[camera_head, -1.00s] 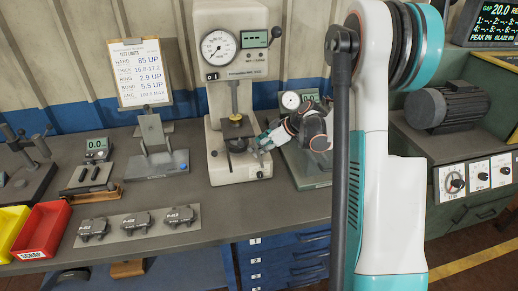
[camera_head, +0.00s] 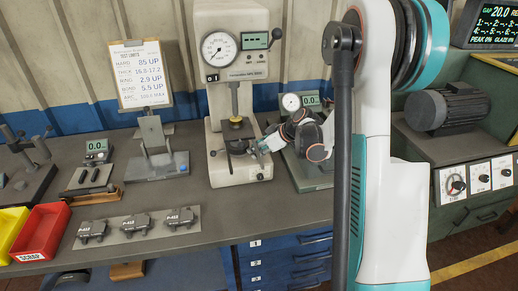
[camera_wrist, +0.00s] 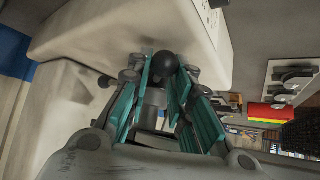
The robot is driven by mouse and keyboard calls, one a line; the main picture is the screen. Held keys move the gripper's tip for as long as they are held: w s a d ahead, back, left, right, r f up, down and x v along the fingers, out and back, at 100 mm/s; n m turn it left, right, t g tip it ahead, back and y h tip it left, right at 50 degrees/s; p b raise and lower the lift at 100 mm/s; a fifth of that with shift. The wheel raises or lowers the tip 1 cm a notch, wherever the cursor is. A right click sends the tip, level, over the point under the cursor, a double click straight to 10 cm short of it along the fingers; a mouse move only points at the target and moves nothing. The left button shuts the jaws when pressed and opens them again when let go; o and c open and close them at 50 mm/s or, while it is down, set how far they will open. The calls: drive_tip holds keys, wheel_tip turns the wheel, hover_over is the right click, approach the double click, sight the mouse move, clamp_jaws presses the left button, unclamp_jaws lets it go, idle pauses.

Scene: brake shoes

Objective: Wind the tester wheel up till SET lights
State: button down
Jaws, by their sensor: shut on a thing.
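The hardness tester (camera_head: 198,130) is a tall cream machine with a round dial (camera_head: 219,47) and a small green display (camera_head: 254,40). I cannot make out a lit SET lamp at this size. The dark tester wheel (camera_head: 236,148) is low in its throat, below a brass-coloured piece (camera_head: 235,121), and is partly hidden by my fingers. My gripper (camera_head: 259,145) reaches in from the right at the wheel's rim. In the wrist view its teal fingers (camera_wrist: 163,85) are closed around a black ball knob (camera_wrist: 165,62), which shows between the tips.
A gauge stand (camera_head: 292,102) is close behind my wrist on the right. To the left are a clipboard of limits (camera_head: 140,73), a flat fixture (camera_head: 157,167), several grey parts on a plate (camera_head: 137,228), and a red scrap bin (camera_head: 42,232).

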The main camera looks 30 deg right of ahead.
drive_tip(key=c, duration=1.4)
unclamp_jaws()
drive_tip(key=shift+c, duration=0.2)
drive_tip(key=v, duration=1.2)
